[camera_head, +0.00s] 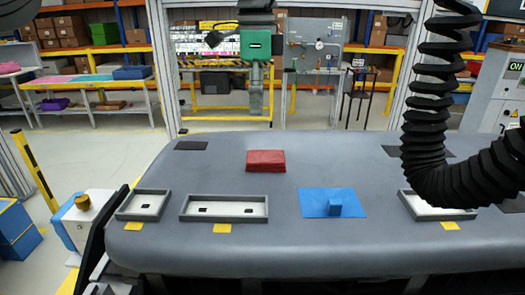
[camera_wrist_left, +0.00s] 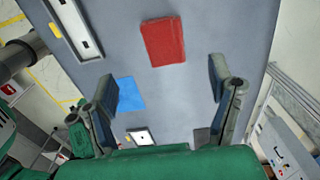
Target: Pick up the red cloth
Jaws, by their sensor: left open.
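The red cloth (camera_head: 266,161) is a folded stack lying flat on the grey table (camera_head: 330,240), near the middle toward the back. In the left wrist view the cloth (camera_wrist_left: 163,41) appears as a red rectangle beyond the fingertips, apart from them. My left gripper (camera_head: 256,112) hangs at the top middle in the head view, above the table's far side. In the left wrist view my left gripper (camera_wrist_left: 163,82) has its two fingers wide apart with nothing between them. My right gripper is out of view.
Shallow grey trays (camera_head: 264,208) (camera_head: 120,211) line the table's front left. A black ribbed arm covers part of the right-hand tray (camera_head: 407,203). The table around the cloth is clear.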

